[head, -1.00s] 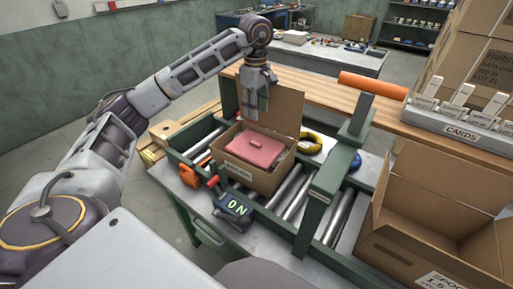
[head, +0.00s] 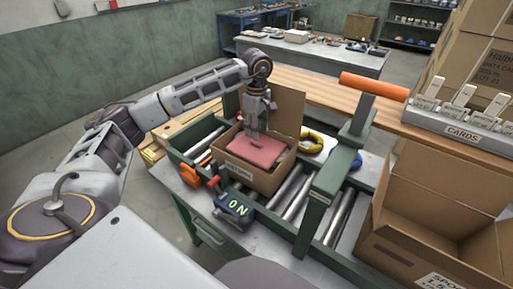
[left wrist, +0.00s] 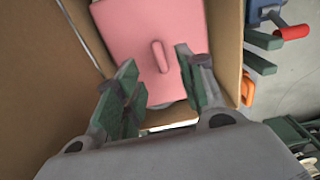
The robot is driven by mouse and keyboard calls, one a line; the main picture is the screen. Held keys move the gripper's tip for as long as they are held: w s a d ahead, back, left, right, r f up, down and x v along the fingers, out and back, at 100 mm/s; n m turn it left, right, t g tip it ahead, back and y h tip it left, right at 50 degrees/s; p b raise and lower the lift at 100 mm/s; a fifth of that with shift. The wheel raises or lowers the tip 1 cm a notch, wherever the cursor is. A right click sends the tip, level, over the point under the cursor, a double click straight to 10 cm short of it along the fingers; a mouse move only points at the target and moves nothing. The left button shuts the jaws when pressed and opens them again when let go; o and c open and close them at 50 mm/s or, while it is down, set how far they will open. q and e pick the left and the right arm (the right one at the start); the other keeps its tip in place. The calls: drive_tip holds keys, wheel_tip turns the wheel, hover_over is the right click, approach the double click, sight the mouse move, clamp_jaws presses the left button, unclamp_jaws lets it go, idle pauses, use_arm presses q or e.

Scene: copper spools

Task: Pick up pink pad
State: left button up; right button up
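The pink pad (head: 258,152) lies in an open cardboard box (head: 262,180) on the roller conveyor. It has a small raised pink tab on top. In the left wrist view the pad (left wrist: 135,25) fills much of the box, and its tab (left wrist: 160,56) lies ahead of and between my fingers. My left gripper (head: 252,134) points down into the box, just above the pad. It also shows in the left wrist view (left wrist: 160,88), where its two green-padded fingers are apart with nothing between them. My right gripper is not in view.
A green frame with an orange bar (head: 374,86) stands right of the box. The box's raised flap (head: 284,108) is close beside my left gripper. A yellow ring (head: 315,142), a device reading "ON" (head: 235,209) and a larger open carton (head: 435,215) are nearby.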

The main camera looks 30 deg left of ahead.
sight(256, 142)
use_arm(q)
drive_tip(key=shift+f, duration=0.1)
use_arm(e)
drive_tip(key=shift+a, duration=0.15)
use_arm(q)
drive_tip(key=shift+f, duration=0.1)
drive_tip(key=shift+f+p, duration=0.35)
drive_tip(key=shift+f, duration=2.15)
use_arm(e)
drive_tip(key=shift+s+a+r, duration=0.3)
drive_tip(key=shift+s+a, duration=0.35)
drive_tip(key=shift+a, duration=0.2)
